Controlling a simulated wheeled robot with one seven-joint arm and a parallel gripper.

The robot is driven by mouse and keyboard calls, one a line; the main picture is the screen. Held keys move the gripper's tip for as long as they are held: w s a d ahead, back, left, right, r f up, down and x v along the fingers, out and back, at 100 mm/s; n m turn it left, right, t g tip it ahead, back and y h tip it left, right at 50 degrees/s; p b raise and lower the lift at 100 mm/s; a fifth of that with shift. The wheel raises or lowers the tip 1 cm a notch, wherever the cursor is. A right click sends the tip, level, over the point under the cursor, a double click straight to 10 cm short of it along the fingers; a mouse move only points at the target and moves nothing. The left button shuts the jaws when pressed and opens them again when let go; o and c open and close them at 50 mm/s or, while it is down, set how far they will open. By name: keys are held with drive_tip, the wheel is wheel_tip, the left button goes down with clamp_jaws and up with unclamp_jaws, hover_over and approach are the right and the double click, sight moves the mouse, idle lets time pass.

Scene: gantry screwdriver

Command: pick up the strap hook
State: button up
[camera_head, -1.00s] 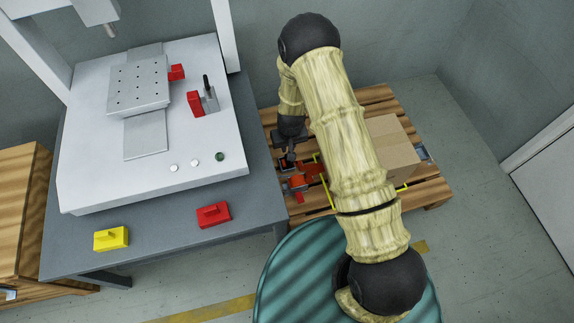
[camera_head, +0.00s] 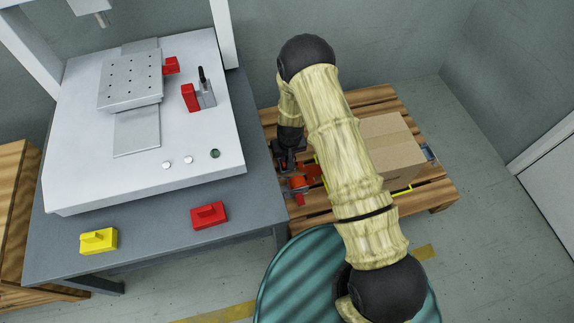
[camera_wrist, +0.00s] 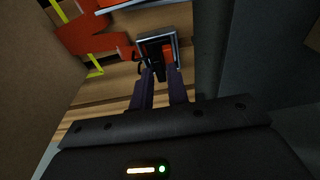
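The strap hook appears to be the grey metal frame (camera_wrist: 170,36) with an orange-red part inside it, at the top middle of the wrist view. My gripper (camera_wrist: 161,74) points at it with two dark fingers spread apart. A small dark piece shows between the fingertips, and I cannot tell whether they touch it. In the head view my gripper (camera_head: 288,160) is low over the pallet's left side, beside orange-red strap parts (camera_head: 298,183). My arm and gripper hide much of that spot.
A cardboard box (camera_head: 392,150) stands on the wooden pallet (camera_head: 432,190), with yellow strips near its base. The grey table (camera_head: 150,235) stands left of the pallet, holding a white gantry machine (camera_head: 80,170), a red block (camera_head: 209,215) and a yellow block (camera_head: 98,241).

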sight(287, 158)
drive_tip(key=f, duration=0.1)
drive_tip(key=f+b, duration=0.1)
drive_tip(key=f, duration=0.1)
drive_tip(key=shift+w+f+b, duration=0.15)
drive_tip(key=shift+w+b, duration=0.1)
drive_tip(key=shift+b, duration=0.05)
drive_tip(key=shift+c, duration=0.3)
clamp_jaws()
